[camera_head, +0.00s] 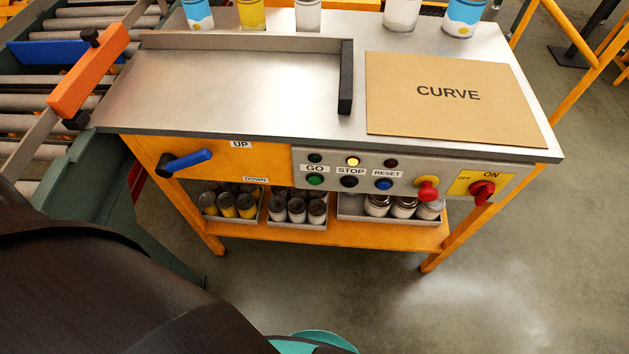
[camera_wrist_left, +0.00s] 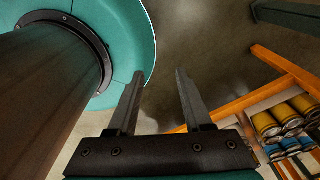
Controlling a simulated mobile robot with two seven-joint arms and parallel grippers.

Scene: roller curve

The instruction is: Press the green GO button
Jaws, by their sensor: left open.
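The green GO button (camera_head: 315,180) is on the grey control panel (camera_head: 333,168) at the front of the workbench, below its GO label. A black button (camera_head: 349,181) under STOP and a blue button (camera_head: 383,184) under RESET are to its right. My left gripper (camera_wrist_left: 159,75) is open and empty in the left wrist view, over the floor and off to the side of the bench's orange frame. It does not show in the head view. The GO button is not in the left wrist view. My right gripper is in neither view.
A red emergency knob (camera_head: 427,189), red ON/OFF switch (camera_head: 482,193) and blue UP/DOWN lever (camera_head: 187,161) flank the buttons. The middle lamp (camera_head: 352,161) is lit yellow. Cans (camera_wrist_left: 275,126) stand on the lower shelf. A roller conveyor (camera_head: 62,67) is left. Floor before the bench is clear.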

